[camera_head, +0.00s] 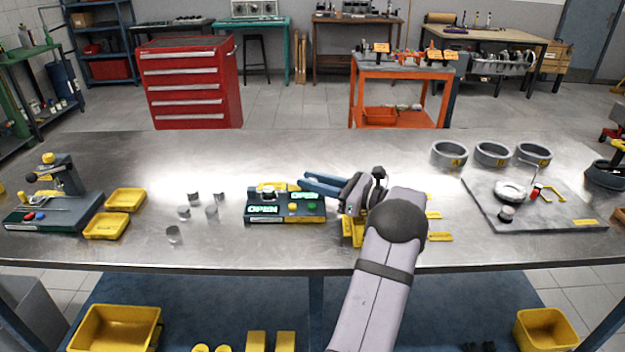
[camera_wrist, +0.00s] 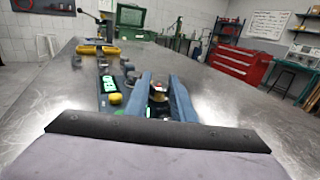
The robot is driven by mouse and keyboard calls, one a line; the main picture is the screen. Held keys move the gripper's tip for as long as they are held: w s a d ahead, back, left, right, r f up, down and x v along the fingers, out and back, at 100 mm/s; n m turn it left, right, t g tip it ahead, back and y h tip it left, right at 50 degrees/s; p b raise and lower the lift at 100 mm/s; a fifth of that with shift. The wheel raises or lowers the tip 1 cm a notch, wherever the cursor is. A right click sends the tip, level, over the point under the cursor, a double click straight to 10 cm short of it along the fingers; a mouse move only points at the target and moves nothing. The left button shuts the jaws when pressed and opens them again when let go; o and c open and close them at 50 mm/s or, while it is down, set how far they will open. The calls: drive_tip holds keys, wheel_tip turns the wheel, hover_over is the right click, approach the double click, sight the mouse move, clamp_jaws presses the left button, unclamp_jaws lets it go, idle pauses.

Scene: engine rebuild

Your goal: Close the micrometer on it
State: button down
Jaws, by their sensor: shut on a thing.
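The micrometer station (camera_head: 284,214), a dark green base with two lit green displays reading "OPEN", sits at the middle of the bench. It has a yellow and a green button on its front. A small silver round part sits on its top left. My gripper (camera_head: 312,182) reaches in from the right, its blue fingers over the right end of the station. In the wrist view my gripper (camera_wrist: 160,84) is shut on a small metal piece (camera_wrist: 158,92) with a reddish top; what it belongs to is unclear. The station also shows left of the fingers (camera_wrist: 118,82).
Several small metal cylinders (camera_head: 184,212) stand left of the station. Two yellow trays (camera_head: 107,226) and a stand (camera_head: 62,190) are further left. A grey plate (camera_head: 545,214) with parts and three grey rings (camera_head: 492,153) are at the right. The bench's back middle is clear.

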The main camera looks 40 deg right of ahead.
sight(313, 179)
drive_tip(key=shift+n+g+y+p, duration=0.3)
drive_tip(key=shift+n+g+y, duration=0.3)
drive_tip(key=shift+n+y, duration=0.5)
drive_tip(key=shift+n+g+y, duration=0.5)
drive_tip(key=shift+y, duration=0.7)
drive_tip(key=c, duration=1.5)
unclamp_jaws()
drive_tip(key=shift+r, duration=5.05)
